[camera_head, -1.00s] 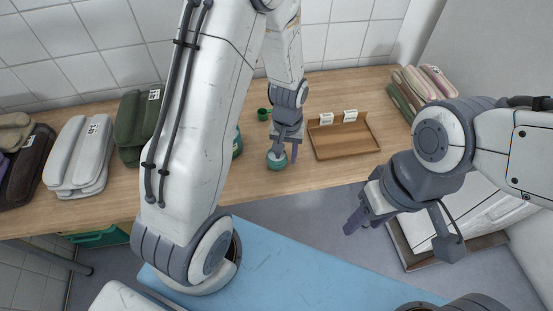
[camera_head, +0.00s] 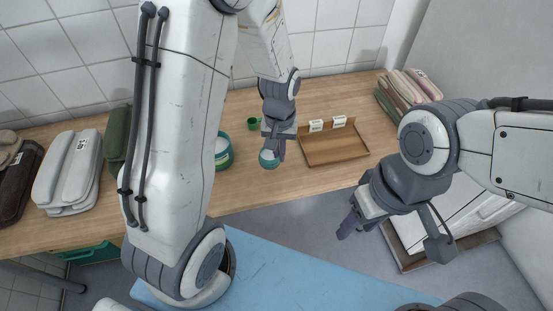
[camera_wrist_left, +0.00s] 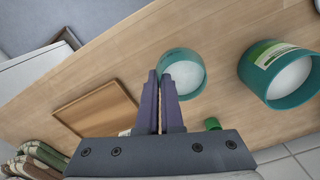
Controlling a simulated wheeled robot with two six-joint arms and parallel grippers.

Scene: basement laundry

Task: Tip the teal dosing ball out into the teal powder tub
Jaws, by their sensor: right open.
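The teal dosing ball (camera_head: 269,160) is an open cup shape and hangs from my left gripper (camera_head: 275,146), over the wooden counter. In the left wrist view the ball (camera_wrist_left: 190,78) has white powder in it, and the nearly closed fingers (camera_wrist_left: 157,82) pinch its rim. Its opening faces up. The teal powder tub (camera_head: 223,155) stands just left of the ball, partly hidden by my left arm. The wrist view shows the tub (camera_wrist_left: 268,88) open, with a label and white powder inside. My right gripper (camera_head: 357,222) is open and empty, in front of the counter.
A small green cup-like object (camera_head: 253,124) stands behind the ball. A wooden tray (camera_head: 335,150) with white cards lies to the right. Folded towels are stacked at the left (camera_head: 70,170) and far right (camera_head: 405,95). Bare counter (camera_head: 285,183) lies in front.

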